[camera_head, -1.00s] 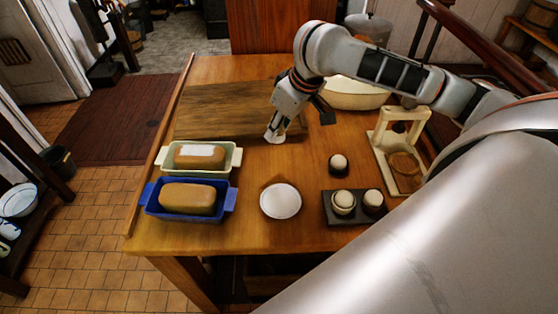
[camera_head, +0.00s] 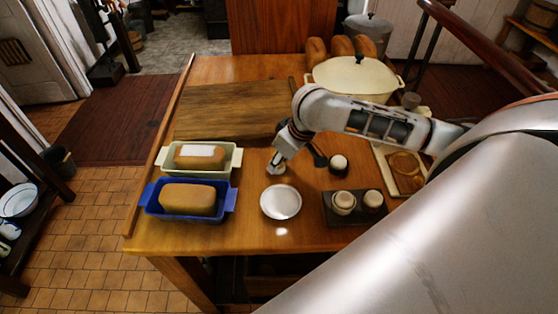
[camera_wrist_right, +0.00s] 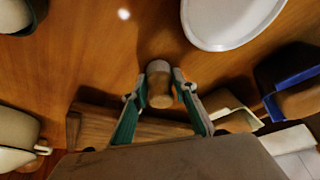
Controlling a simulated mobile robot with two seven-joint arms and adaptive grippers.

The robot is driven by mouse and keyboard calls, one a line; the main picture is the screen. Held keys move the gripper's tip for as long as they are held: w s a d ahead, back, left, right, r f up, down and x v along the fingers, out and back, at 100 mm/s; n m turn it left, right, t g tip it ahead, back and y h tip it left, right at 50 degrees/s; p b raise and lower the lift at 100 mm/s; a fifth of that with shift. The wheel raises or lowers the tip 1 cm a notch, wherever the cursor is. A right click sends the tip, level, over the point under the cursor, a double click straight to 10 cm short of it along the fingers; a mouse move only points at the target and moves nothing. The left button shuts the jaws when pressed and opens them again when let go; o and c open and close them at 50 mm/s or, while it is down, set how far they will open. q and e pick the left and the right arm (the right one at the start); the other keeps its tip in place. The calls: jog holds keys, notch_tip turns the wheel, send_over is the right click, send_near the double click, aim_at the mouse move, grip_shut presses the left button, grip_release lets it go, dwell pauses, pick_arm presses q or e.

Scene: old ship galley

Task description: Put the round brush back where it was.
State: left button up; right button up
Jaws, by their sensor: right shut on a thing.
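My right gripper (camera_wrist_right: 159,90) is shut on a small round wooden piece with a greyish end (camera_wrist_right: 160,75), which I take to be the round brush. In the head view, my right gripper (camera_head: 278,164) holds it just behind the white round dish (camera_head: 281,202). The brush (camera_head: 277,170) is partly hidden by the fingers there. I cannot tell whether it touches the table. A small dark holder with a round cream top (camera_head: 338,163) stands to its right. A dark tray (camera_head: 357,220) with two cream-topped round pieces lies to the front right. My left gripper is not in view.
A green loaf tin (camera_head: 232,158) and a blue loaf tin (camera_head: 229,199) stand on the left. A dark board (camera_head: 225,110) lies behind. A cream lidded pot (camera_head: 355,78) and a pale wooden stand (camera_head: 385,160) are on the right. Bare table lies in front of the dish.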

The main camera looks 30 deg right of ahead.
jog(key=o, duration=1)
jog(key=shift+f, duration=0.1)
jog(key=v, duration=1.2)
